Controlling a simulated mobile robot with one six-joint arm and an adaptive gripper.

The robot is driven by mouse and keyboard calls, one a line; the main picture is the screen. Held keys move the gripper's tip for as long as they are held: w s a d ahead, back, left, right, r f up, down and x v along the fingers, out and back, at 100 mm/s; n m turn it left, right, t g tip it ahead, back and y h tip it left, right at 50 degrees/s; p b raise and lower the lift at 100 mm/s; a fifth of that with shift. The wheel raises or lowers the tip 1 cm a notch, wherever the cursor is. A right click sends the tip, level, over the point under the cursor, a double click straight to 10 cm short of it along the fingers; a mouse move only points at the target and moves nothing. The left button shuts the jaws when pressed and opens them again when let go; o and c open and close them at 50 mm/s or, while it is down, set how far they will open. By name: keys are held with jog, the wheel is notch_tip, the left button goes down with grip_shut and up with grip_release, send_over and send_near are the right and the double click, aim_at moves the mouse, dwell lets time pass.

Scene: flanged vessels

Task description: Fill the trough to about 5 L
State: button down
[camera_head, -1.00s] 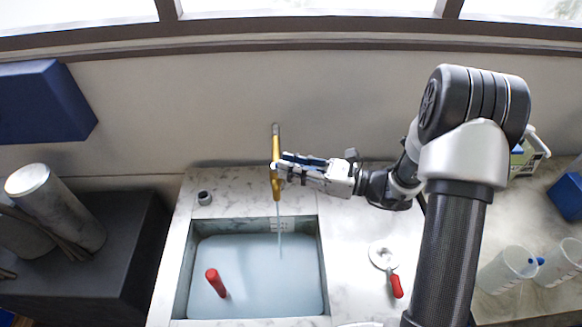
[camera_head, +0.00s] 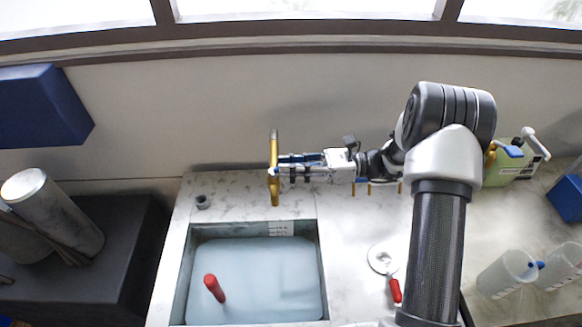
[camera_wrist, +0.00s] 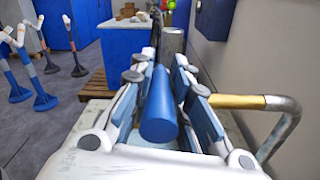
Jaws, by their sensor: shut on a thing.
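The trough (camera_head: 183,290) is a basin set in the marble counter, holding pale blue water (camera_head: 262,275). A white scale label (camera_head: 280,229) is on its back wall, too small to read. The brass tap (camera_head: 274,170) stands behind the trough with its spout pointing at it. No stream shows below the spout. My gripper (camera_head: 287,168) is at the tap, shut on its blue handle (camera_wrist: 158,115), which lies between the fingers in the wrist view. The brass pipe also shows there at right (camera_wrist: 238,101).
A red-handled item (camera_head: 214,288) stands in the water at the trough's left. A red-handled tool (camera_head: 393,287) lies on the counter at right. Translucent beakers (camera_head: 507,272) and a green container (camera_head: 515,165) stand farther right. The wall is close behind the tap.

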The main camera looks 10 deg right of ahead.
jog(key=c, duration=1.5)
grip_release()
jog(key=shift+o, duration=0.2)
jog(key=d, duration=1.2)
jog(key=shift+s, duration=0.2)
